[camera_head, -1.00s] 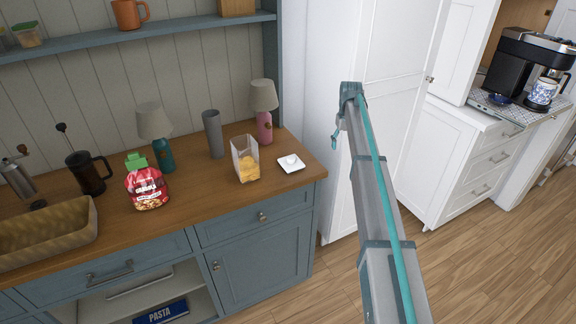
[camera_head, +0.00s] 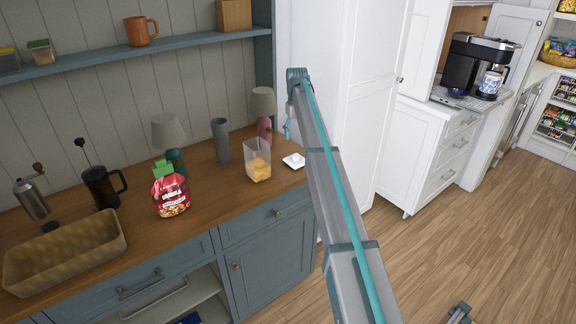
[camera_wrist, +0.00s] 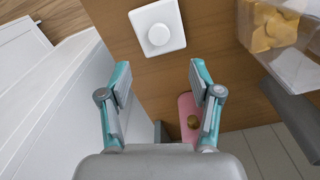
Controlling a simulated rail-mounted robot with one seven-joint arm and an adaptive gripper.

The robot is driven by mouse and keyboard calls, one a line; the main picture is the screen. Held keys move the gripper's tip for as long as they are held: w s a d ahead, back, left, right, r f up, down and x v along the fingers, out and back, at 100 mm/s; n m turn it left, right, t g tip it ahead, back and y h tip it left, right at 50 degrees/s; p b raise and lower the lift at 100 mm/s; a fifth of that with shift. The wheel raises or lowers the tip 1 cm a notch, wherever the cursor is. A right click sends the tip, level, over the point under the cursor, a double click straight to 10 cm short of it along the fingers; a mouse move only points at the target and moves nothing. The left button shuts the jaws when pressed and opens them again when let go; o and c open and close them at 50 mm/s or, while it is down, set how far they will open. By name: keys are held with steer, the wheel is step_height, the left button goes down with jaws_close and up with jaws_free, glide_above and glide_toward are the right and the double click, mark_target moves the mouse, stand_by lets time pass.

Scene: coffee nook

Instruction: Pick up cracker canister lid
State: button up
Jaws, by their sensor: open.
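The cracker canister lid is a white square with a round knob. It lies flat on the wooden counter near its right end (camera_head: 294,160), and it shows at the top of the wrist view (camera_wrist: 171,12). The clear canister (camera_head: 258,165) with yellow crackers stands upright and uncovered just left of the lid. It also shows at the top right of the wrist view (camera_wrist: 300,66). My gripper (camera_wrist: 158,80) is open and empty, with the lid ahead of its fingertips and apart from them. In the head view my arm passes right of the lid.
A pink lamp (camera_head: 264,128) and a grey cylinder (camera_head: 220,140) stand behind the canister. The pink base (camera_wrist: 190,110) shows between my fingers. A red granola bag (camera_head: 170,195) is farther left. A tall white cabinet (camera_head: 370,100) stands close to the counter's right end.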

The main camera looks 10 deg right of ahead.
steer(key=p, duration=0.1)
glide_above(296, 156)
steer(key=f, duration=0.4)
steer(key=shift+w+d+f, duration=0.1)
steer(key=shift+w+f, duration=0.15)
steer(key=shift+f, duration=0.05)
steer(key=shift+s+f+p, duration=0.1)
steer(key=shift+f+p, duration=1.05)
steer(key=shift+f, duration=1.75)
steer(key=c, duration=1.1)
